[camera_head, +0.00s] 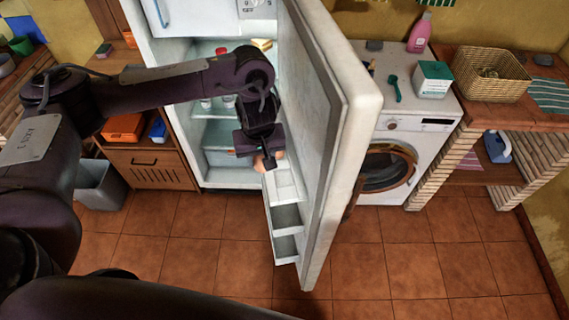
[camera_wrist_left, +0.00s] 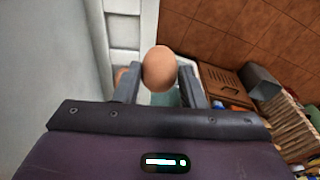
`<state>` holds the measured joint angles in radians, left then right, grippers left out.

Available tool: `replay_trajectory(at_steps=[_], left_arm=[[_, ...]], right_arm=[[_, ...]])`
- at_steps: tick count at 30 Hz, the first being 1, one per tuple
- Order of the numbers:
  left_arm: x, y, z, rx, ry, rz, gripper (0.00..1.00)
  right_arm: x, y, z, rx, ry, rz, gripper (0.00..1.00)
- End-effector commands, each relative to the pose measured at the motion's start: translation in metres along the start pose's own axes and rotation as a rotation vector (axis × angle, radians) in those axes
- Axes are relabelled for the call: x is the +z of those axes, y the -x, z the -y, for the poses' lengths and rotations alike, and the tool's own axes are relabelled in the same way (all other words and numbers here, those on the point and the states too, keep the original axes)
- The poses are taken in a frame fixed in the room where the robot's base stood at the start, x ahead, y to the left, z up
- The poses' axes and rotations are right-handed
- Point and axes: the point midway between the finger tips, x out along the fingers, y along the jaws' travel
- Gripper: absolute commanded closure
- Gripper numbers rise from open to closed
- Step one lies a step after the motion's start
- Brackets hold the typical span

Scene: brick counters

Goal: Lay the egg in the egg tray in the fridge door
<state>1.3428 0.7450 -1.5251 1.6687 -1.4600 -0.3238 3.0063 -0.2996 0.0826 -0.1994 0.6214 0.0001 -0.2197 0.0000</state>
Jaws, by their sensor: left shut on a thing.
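My left gripper (camera_head: 264,158) is shut on the brown egg (camera_wrist_left: 159,68), which sits between the two fingers in the left wrist view. In the head view the gripper points down over the inner side of the open fridge door (camera_head: 346,120), above its white shelves (camera_head: 286,190). The egg is mostly hidden by the fingers there. In the left wrist view, a second brown rounded thing (camera_wrist_left: 120,74) shows beside the left finger, partly hidden; it looks like another egg. I cannot tell whether the held egg touches the tray. My right gripper is not in view.
The open fridge (camera_head: 215,170) stands behind my left arm. A washing machine (camera_head: 415,140) is right of the door, with a green scoop (camera_head: 394,88) and a box (camera_head: 432,80) on top. A grey bin (camera_head: 100,185) stands at the left. The tiled floor in front is clear.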

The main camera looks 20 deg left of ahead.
Motion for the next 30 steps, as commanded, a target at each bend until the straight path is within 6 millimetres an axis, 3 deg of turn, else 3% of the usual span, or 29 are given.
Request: replay_trajectory(at_steps=[3,8,9,12,17,23,30], left_arm=[[0.001,0.003,-0.03,0.001,-0.003,0.001,0.71],[0.003,-0.003,-0.06,0.0,-0.001,0.0,0.71],[0.004,-0.018,-0.057,-0.002,0.001,0.0,0.71],[0.005,-0.028,-0.057,0.0,0.001,0.0,0.71],[0.007,-0.035,-0.057,0.001,0.001,0.002,0.71],[0.012,-0.064,-0.056,-0.001,0.003,0.005,0.71],[0.011,-0.069,-0.06,0.001,0.001,-0.001,0.71]], right_arm=[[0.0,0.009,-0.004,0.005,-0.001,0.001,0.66],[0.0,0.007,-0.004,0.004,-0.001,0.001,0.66],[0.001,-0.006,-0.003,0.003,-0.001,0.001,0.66],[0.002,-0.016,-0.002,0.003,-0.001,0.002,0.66],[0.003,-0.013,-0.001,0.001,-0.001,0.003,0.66],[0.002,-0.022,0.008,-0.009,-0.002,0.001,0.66],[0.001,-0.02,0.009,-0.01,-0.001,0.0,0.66]])
